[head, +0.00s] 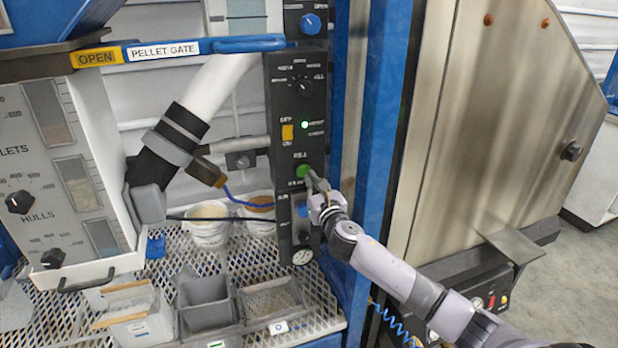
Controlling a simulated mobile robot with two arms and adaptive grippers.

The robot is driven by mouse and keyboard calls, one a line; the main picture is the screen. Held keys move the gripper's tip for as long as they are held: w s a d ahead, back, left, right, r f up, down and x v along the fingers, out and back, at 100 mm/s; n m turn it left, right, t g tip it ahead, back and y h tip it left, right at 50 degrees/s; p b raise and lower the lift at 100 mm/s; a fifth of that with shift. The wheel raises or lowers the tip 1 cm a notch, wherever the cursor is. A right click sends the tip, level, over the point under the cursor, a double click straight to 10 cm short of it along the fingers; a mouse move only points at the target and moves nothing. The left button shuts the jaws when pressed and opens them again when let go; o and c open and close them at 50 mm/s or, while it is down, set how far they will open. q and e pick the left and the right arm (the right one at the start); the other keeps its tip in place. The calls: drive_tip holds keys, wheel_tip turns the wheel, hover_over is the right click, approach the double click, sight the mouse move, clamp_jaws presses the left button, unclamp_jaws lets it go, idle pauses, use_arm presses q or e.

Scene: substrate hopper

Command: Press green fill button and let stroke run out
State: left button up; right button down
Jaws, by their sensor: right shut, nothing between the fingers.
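The green fill button (302,171) sits low on the dark upright control panel (297,110), with a lit green lamp (305,125) above it. My right gripper (311,177) is shut and empty, its fingertips at the lower right of the button. I cannot tell whether the fingertips touch the button or whether it is pressed in. Part of the panel below the button is hidden behind the gripper. My left gripper does not show.
A blue post (375,130) and a steel hopper side (485,130) stand right of the panel. Left are a pellet gate lever (250,44) and a dial box (50,170). Grey bins (205,300) and two white tubs (207,226) stand on the mesh shelf (180,252).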

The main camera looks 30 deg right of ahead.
sight(303, 170)
drive_tip(key=shift+x, duration=1)
